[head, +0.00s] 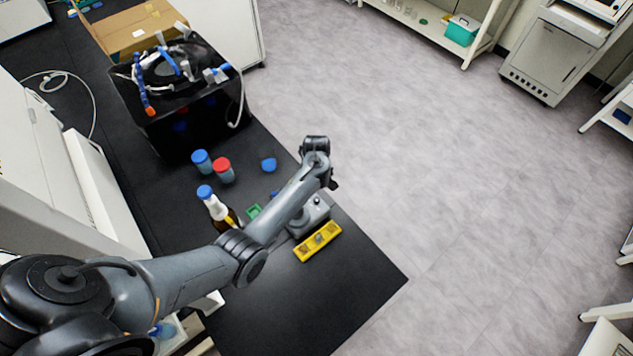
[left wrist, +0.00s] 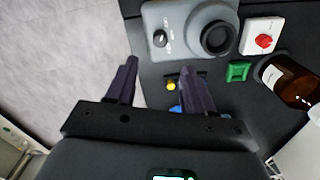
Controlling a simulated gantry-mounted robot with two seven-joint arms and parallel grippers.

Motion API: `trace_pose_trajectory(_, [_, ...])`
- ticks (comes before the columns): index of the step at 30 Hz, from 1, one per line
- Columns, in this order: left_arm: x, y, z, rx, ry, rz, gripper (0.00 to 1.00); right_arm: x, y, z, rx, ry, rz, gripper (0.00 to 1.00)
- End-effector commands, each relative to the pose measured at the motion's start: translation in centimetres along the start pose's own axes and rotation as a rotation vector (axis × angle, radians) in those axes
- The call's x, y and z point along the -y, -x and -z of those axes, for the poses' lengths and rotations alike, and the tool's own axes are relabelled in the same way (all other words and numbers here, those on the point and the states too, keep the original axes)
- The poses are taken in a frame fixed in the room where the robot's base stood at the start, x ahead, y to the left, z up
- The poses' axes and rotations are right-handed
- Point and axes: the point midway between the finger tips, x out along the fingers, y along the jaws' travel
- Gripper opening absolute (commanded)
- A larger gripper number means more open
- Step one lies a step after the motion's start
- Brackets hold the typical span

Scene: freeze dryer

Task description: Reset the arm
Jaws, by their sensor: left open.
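My left arm reaches in from the lower left of the head view and stretches over the black bench (head: 270,310). My left gripper (head: 333,183) is at its far end, near the bench's right edge, mostly hidden behind the wrist. In the left wrist view the left gripper (left wrist: 160,84) is open. Its two dark fingers are apart with nothing held between them. A grey device with a round dark top (left wrist: 190,28) lies beyond the fingertips. My right gripper is not in view.
A yellow rack (head: 317,241), brown bottle (head: 221,212), blue-capped jar (head: 201,161) and red-capped jar (head: 223,170) stand on the bench. A green square (left wrist: 238,71) and red-knobbed white box (left wrist: 263,38) are near the device. A black open container (head: 180,120) stands behind. The bench's front right is clear.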

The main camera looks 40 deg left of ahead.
Motion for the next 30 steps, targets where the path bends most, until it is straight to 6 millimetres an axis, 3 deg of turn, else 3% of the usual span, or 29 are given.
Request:
trace_pose_trajectory(11, [0.3,0.0,-0.1,-0.005,-0.013,-0.001,0.53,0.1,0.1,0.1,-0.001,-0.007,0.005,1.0])
trace_pose_trajectory(17, [2.5,0.7,-1.4,-0.052,-0.143,-0.015,0.53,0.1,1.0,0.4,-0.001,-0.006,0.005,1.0])
trace_pose_trajectory(23, [6.8,3.4,-5.8,-0.134,-0.441,-0.039,0.53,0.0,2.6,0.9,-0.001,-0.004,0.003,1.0])
trace_pose_trajectory(30, [12.4,9.7,-14.3,-0.218,-0.855,-0.086,0.53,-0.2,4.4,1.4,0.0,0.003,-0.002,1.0])
